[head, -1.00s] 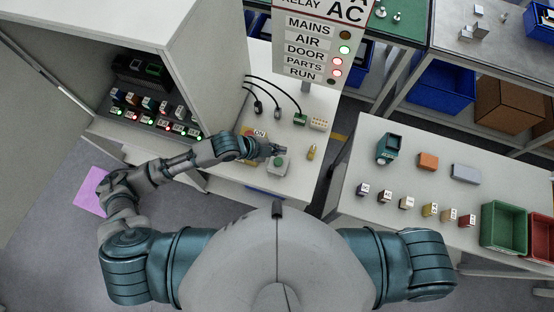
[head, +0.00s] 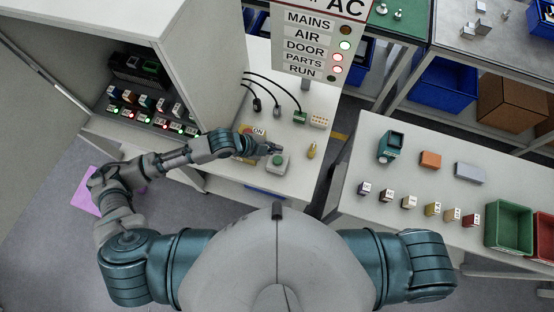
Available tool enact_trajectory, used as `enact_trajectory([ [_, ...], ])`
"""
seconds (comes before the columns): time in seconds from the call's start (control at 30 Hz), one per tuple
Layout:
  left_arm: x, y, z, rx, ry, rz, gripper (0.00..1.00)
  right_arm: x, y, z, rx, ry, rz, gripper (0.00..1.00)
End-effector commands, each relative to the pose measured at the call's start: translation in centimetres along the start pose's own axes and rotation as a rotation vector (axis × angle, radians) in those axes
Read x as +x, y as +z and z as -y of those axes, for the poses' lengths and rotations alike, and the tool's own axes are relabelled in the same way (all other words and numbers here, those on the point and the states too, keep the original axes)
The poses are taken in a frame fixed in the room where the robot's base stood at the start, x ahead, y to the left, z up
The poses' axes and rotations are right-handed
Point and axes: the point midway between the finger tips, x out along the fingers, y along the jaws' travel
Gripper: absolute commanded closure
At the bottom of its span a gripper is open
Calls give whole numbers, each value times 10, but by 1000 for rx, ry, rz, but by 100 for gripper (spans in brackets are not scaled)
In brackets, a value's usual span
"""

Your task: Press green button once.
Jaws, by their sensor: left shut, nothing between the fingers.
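The green button (head: 278,160) sits on a small grey box on the white bench top, in the middle of the head view. My left gripper (head: 277,149) is shut and empty. Its tip is just behind the button in the picture, close to it; I cannot tell its height above the box or whether they touch. My right gripper is not in view.
A yellow box with an ON label (head: 257,132) is partly hidden behind my left arm. A yellow-green connector piece (head: 311,151) stands right of the button. An open cabinet (head: 205,60) is at the left. A sign with lamps (head: 315,45) rises behind.

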Motion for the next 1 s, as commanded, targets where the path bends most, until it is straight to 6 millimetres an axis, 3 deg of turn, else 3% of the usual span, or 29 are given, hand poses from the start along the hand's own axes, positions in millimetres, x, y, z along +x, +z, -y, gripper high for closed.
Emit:
enact_trajectory([
  [0.03, 9, 6, -6, 0, 0, 0, 100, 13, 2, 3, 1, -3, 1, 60],
  [0.27, 32, 23, -23, -1, 1, -1, 100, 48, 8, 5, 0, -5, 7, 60],
  [0.5, 44, 32, -33, 0, 0, -1, 100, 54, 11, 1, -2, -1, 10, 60],
  [1.0, 46, 33, -33, 0, 0, 0, 100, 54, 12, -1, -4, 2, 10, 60],
])
